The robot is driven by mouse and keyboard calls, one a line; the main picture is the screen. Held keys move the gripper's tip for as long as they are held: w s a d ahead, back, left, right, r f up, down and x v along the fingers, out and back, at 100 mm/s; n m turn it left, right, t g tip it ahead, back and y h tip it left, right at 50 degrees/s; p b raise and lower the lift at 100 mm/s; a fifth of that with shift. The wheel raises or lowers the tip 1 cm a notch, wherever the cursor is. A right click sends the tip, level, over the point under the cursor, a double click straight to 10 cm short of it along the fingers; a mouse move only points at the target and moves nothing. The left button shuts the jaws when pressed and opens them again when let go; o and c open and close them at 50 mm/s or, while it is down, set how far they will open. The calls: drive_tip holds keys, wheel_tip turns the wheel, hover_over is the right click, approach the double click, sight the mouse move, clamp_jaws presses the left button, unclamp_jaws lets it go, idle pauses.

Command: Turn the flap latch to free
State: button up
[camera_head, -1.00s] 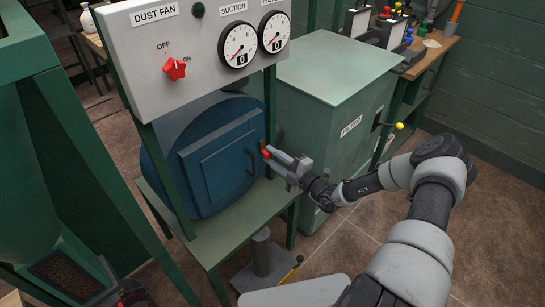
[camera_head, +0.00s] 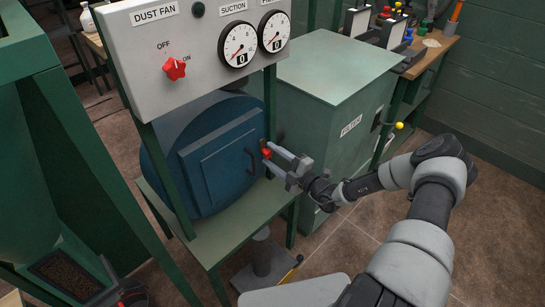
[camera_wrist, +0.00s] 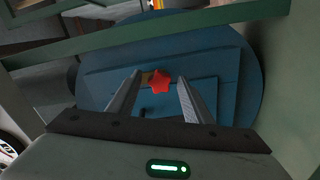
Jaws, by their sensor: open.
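The flap latch is a small red star-shaped knob (camera_head: 266,154) at the right edge of the blue square flap (camera_head: 218,165). In the wrist view the red knob (camera_wrist: 160,81) has a short tan piece beside it on the left. My gripper (camera_head: 271,155) is open, its two fingers pointing at the flap. In the wrist view the fingertips (camera_wrist: 159,76) lie to either side of the knob, with a visible gap on both sides. I cannot tell how deep the knob sits between them. The flap looks closed.
A dark pull handle (camera_head: 251,162) is on the flap just left of the latch. A green frame post (camera_head: 271,105) stands close by. The grey control panel (camera_head: 195,45) hangs above, and the green filter cabinet (camera_head: 325,120) is at the right. A green bench (camera_head: 225,240) lies below.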

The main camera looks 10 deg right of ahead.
drive_tip(key=p+v, duration=0.1)
drive_tip(key=v, duration=1.6)
drive_tip(key=shift+s+p, duration=0.2)
drive_tip(key=shift+p, duration=0.1)
drive_tip(key=shift+d, duration=0.1)
